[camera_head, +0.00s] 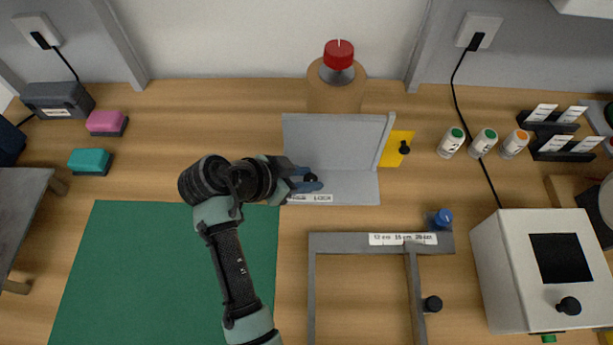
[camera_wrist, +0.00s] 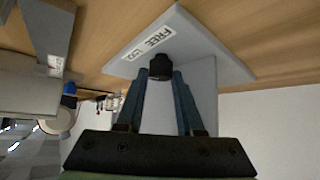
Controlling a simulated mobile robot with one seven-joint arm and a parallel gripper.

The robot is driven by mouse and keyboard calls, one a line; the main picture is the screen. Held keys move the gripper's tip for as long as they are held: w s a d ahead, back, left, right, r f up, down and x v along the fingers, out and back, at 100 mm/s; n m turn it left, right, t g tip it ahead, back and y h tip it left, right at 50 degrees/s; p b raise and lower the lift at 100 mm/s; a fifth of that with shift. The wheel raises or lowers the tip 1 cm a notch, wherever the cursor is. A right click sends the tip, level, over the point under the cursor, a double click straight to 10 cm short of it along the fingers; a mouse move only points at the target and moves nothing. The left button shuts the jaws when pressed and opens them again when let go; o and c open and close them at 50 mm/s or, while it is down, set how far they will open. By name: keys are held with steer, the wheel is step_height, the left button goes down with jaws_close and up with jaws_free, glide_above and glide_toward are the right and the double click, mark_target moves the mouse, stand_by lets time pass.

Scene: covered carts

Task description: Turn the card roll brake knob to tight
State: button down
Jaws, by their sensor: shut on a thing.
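A brown roll (camera_head: 336,95) stands at the back of the bench. A red knob (camera_head: 339,54) with a pale line on it tops the roll; its scale is too small to read. My gripper (camera_head: 308,181) is away from it, at a grey L-shaped bracket (camera_head: 352,190). In the wrist view my gripper's blue fingers (camera_wrist: 161,76) are shut on a small black knob (camera_wrist: 161,66) on the bracket. A white label (camera_wrist: 153,41) there reads FREE and, partly unclear, LOCK. The black knob's setting cannot be told.
A yellow plate (camera_head: 396,149) with a black knob adjoins the bracket. A grey frame (camera_head: 333,243) with a blue knob (camera_head: 442,217) lies in front. A white box (camera_head: 505,265) stands right. Several capped jars (camera_head: 484,142) stand right.

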steer(key=c, duration=0.5)
jaws_free()
steer(key=shift+c, duration=0.2)
